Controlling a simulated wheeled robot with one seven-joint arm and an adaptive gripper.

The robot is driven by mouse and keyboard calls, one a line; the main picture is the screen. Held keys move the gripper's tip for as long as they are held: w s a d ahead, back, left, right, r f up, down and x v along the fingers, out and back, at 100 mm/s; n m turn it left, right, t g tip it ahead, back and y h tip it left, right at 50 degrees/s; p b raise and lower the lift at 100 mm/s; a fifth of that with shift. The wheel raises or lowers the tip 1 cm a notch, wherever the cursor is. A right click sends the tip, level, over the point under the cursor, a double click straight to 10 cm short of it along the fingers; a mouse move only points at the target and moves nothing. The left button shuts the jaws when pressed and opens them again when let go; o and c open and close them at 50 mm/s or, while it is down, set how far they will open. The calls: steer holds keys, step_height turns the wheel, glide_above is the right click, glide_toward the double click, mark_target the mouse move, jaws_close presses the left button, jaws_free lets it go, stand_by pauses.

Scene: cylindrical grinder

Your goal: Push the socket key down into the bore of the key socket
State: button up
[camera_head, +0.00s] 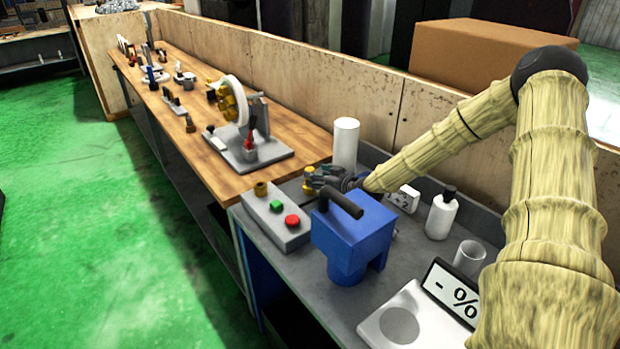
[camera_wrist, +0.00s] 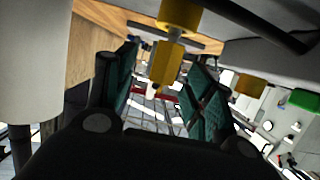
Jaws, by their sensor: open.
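A yellow part (camera_head: 309,173), which looks like the socket key, stands at the back of the grey bench beside the white cylinder. In the wrist view the yellow part (camera_wrist: 166,62) has a square section, with a pale collar and a rounder yellow section above. My gripper (camera_head: 318,181) reaches in from the right, low over the bench. In the wrist view its teal finger pads (camera_wrist: 160,95) are apart on either side of the yellow part, with visible gaps. I cannot make out the key socket or its bore, nor how deep the key sits.
A blue block with a black handle (camera_head: 350,245) stands in front of my forearm. A control box (camera_head: 278,228) with buttons is to its left. A white cylinder (camera_head: 345,146) stands close behind my gripper. A bottle (camera_head: 441,217), cup (camera_head: 469,258) and scale (camera_head: 410,318) are to the right.

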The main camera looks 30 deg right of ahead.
steer(key=shift+a+p+x, duration=0.2)
steer(key=shift+p+x, duration=0.25)
steer(key=shift+x, duration=1.85)
steer(key=shift+f, duration=0.2)
steer(key=shift+c, duration=0.2)
steer(key=c, duration=1.1)
steer(key=shift+r, duration=0.15)
steer(key=shift+c, duration=0.2)
